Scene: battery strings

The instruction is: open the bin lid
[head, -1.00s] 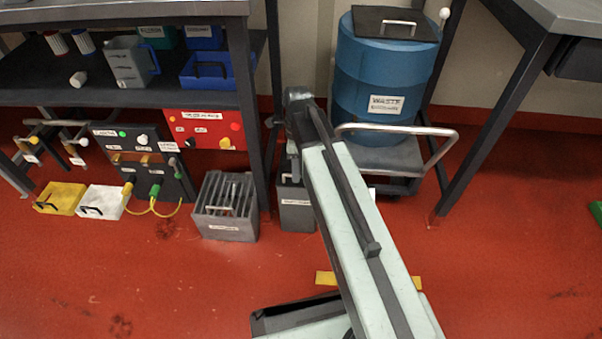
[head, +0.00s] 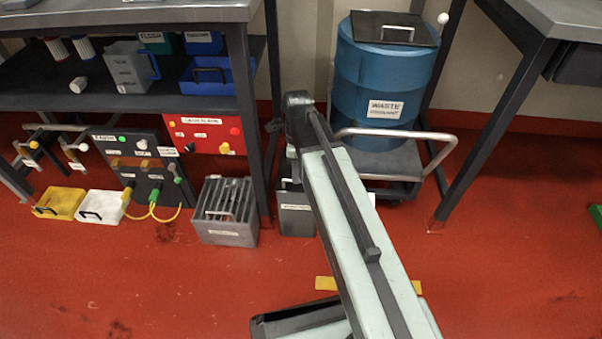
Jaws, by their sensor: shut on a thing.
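A small grey bin (head: 296,222) with a white label stands on the floor at the foot of the left bench, partly covered by my arm. Its top is mostly hidden, so I cannot tell how its lid stands. A blue waste drum (head: 378,75) stands on a trolley, with a black lid (head: 375,28) that has a pale handle lying on its top. My arm reaches up from the bottom of the head view and bends near the small bin. My gripper's jaws are hidden behind the arm.
A slotted grey crate (head: 230,238) stands left of the small bin. The trolley (head: 392,162) has a raised rail at the right. Yellow (head: 58,216) and white (head: 97,218) trays lie at the left. The red floor (head: 510,260) at the right is largely clear.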

